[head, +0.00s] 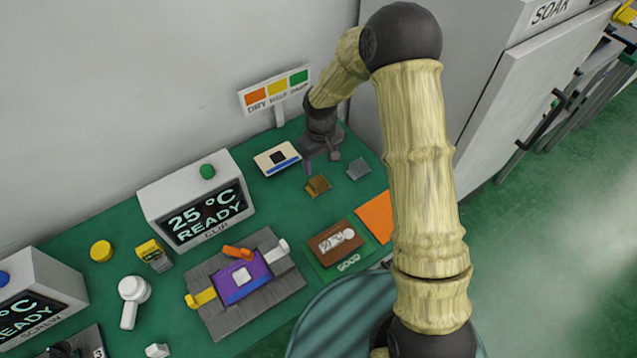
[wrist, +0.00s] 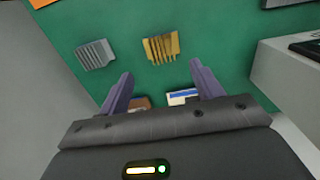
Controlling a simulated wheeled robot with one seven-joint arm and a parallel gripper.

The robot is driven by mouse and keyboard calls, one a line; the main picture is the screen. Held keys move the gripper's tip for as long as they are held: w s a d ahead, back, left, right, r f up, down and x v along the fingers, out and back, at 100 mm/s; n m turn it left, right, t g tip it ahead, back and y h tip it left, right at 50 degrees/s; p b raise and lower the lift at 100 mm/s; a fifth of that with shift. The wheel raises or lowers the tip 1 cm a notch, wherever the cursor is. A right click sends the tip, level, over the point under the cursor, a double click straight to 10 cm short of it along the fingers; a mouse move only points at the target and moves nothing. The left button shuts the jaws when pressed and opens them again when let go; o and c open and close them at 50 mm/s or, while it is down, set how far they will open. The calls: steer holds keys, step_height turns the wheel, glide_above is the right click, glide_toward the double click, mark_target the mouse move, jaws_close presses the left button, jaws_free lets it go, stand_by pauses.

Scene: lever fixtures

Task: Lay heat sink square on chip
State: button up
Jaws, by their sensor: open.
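A gold-brown finned heat sink (head: 318,185) and a grey finned heat sink (head: 358,168) sit apart on the green bench. In the wrist view the gold one (wrist: 160,48) and the grey one (wrist: 97,54) lie beyond my fingertips. A pale square chip (head: 241,273) shows on a purple board (head: 228,292) in a grey fixture (head: 207,283). A cream card (head: 289,163) with a dark square (head: 277,158) and blue edge lies at the back. My gripper (head: 321,162) is open and empty above the bench, behind the heat sinks; it also shows in the wrist view (wrist: 163,82).
Yellow (head: 201,298), orange (head: 238,253) and white (head: 277,249) levers surround the purple board. A display box (head: 160,196) reading "25 °C READY" stands behind it. A brown board (head: 318,244) lies on a "GOOD" mat, beside an orange pad (head: 375,217). A grey cabinet (head: 500,110) bounds the right.

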steer(key=p, duration=0.1)
glide_above(319, 182)
steer(key=f, duration=0.5)
steer(key=shift+s+d+f, duration=0.1)
steer(key=shift+d+f, duration=0.1)
steer(key=shift+f, duration=0.2)
steer(key=shift+w+a+f+p, duration=0.15)
steer(key=shift+f+p, duration=0.4)
steer(key=shift+f, duration=0.75)
steer(key=shift+w+a+f+p, duration=0.15)
steer(key=shift+f+p, duration=0.35)
steer(key=shift+f, duration=0.8)
steer(key=shift+s, duration=0.1)
steer(key=c, duration=1.2)
step_height(319, 182, up, 10)
steer(key=shift+r+b, duration=0.1)
steer(key=shift+b, duration=1.1)
